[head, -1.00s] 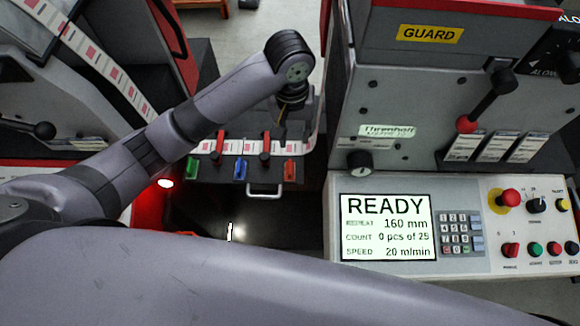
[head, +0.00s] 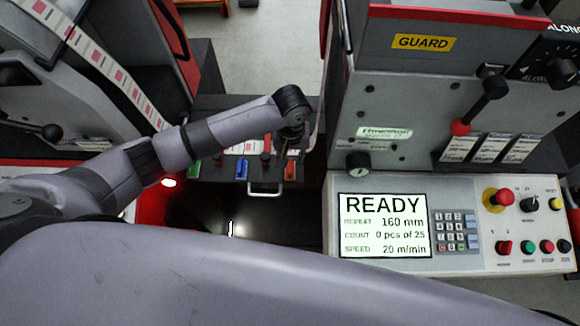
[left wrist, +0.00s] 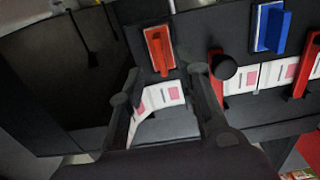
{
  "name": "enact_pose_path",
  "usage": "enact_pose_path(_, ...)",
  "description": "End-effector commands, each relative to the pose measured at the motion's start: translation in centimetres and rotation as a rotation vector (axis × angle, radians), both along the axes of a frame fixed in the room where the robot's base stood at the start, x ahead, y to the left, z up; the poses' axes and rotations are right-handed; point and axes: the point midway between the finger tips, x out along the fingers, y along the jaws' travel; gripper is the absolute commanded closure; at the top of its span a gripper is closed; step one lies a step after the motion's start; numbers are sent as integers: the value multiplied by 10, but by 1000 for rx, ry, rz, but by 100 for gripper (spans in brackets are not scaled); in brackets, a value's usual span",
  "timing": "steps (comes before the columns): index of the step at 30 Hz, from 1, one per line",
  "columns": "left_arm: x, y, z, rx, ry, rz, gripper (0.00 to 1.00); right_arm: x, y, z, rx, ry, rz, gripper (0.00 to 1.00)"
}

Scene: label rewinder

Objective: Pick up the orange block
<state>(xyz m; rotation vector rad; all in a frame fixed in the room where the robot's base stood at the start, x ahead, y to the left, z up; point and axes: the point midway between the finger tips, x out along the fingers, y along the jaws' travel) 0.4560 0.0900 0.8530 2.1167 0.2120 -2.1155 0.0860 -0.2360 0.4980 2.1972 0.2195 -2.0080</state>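The orange block (head: 290,171) stands at the right end of the dark ledge in the head view, just below my left wrist. In the head view the fingers are mostly hidden by the wrist. My right gripper is not in view.
A blue block (head: 242,170) and a green block (head: 194,167) stand farther left on the ledge. Red clamps with black knobs (left wrist: 225,68) hold the label strip near the orange block. A metal handle (head: 265,190) is below. The control panel (head: 460,265) rises to the right.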

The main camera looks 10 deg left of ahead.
Motion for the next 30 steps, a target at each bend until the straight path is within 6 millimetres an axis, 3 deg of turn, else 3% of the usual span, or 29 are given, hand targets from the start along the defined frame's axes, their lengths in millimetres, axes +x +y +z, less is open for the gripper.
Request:
enact_pose_path(4, -8, 2, -21, 3, 4, 0, 69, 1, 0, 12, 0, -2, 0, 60)
enact_pose_path(9, -7, 1, -40, 2, 1, 0, 69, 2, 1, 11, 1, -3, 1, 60)
enact_pose_path(17, -7, 1, -42, 1, 1, -1, 70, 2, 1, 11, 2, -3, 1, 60)
enact_pose_path(30, -7, 1, -42, 1, 1, -1, 99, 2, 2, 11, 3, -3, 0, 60)
